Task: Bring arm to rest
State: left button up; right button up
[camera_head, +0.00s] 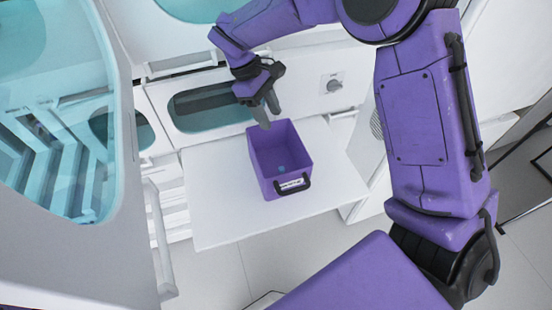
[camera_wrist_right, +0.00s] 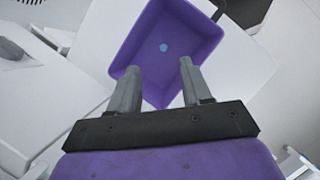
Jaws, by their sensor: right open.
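My right arm comes in from the right in the head view, and its right gripper (camera_head: 268,113) hangs just above the far edge of a purple bin. In the wrist view the two grey fingers of the right gripper (camera_wrist_right: 160,83) are spread apart with nothing between them. The open purple bin (camera_head: 291,163) has a dark handle and a label on its near side. It also shows beyond the fingers in the wrist view (camera_wrist_right: 198,22). A small blue-teal item (camera_wrist_right: 164,47) lies on the bin's floor. My left gripper is not in view.
The bin stands on a white pull-out shelf (camera_head: 215,205) with bare room around it. A white machine with a large teal window (camera_head: 50,90) stands at the left.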

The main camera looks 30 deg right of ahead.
jog(key=shift+v, duration=0.8)
